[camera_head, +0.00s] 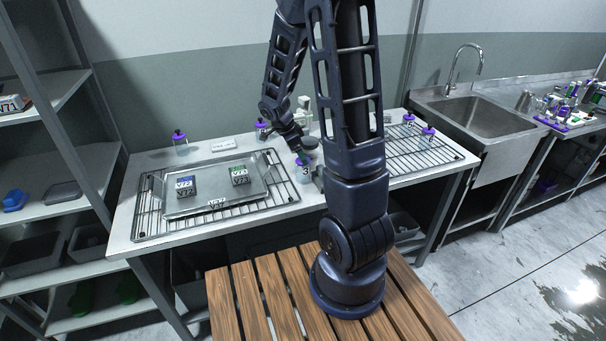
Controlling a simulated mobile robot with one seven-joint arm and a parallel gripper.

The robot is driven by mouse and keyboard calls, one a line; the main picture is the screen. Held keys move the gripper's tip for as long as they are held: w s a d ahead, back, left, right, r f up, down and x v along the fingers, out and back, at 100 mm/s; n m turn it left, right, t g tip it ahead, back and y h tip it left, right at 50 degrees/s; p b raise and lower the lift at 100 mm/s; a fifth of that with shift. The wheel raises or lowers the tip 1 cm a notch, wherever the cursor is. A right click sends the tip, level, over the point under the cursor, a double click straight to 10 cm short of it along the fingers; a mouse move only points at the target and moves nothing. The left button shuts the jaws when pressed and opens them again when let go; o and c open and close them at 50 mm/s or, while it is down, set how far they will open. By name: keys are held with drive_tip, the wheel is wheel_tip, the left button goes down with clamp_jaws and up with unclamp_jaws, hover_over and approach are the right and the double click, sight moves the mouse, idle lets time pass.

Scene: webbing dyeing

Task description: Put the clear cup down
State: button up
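My arm reaches down over the middle of the steel table (125,225). The container looks upright, low over or on the table, right of the tray. I cannot tell whether its base touches the table, or whether the fingers are closed on it. My arm hides part of the table behind and to the right.
Purple-capped bottles (181,144) stand along the back. Another rack (440,153) and a sink (485,118) are at right.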

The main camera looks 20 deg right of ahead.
sight(303, 171)
drive_tip(key=shift+x, duration=3.25)
drive_tip(key=shift+s+a, duration=0.1)
drive_tip(key=shift+c, duration=0.5)
drive_tip(key=c, duration=1.2)
